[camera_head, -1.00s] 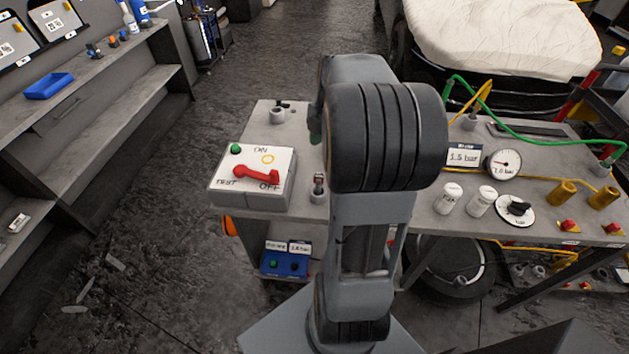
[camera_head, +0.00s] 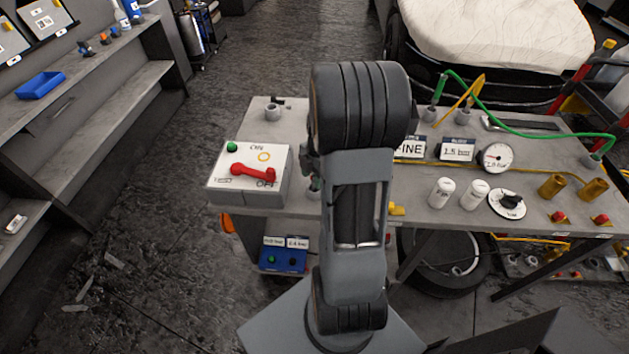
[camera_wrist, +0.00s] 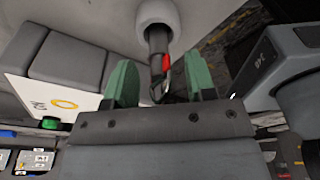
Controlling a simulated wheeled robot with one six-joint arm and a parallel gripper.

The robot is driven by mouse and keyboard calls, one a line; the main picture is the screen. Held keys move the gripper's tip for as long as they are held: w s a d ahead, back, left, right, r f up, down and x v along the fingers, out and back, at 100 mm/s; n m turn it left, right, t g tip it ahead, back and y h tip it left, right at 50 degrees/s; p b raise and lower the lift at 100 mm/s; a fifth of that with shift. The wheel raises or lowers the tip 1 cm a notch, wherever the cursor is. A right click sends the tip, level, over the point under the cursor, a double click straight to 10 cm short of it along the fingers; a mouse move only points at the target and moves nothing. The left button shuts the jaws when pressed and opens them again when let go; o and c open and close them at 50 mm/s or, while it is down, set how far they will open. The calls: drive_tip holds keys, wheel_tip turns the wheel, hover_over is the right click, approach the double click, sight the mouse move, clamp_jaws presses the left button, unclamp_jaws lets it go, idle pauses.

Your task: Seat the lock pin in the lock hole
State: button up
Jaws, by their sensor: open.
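In the wrist view, a dark pin (camera_wrist: 157,40) with a red mark stands in a pale round collar (camera_wrist: 158,12); I take it for the lock pin. My gripper (camera_wrist: 161,82) is open, its green fingertips on either side of the pin's free end with gaps showing. In the head view, a green fingertip (camera_head: 315,184) shows just right of the switch box, and my arm hides the pin. A grey round socket (camera_head: 272,113) stands at the back left of the bench; I cannot tell whether it is the lock hole.
The white switch box (camera_head: 225,177) with a red lever (camera_head: 253,172) stands close left of my gripper. To the right on the bench (camera_head: 440,178) are white canisters (camera_head: 441,192), a gauge (camera_head: 495,158) and a black knob (camera_head: 510,201). Green and yellow hoses cross the back.

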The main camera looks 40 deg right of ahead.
drive_tip(key=shift+a+f, duration=0.1)
drive_tip(key=shift+f, duration=0.35)
drive_tip(key=shift+c, duration=0.4)
clamp_jaws()
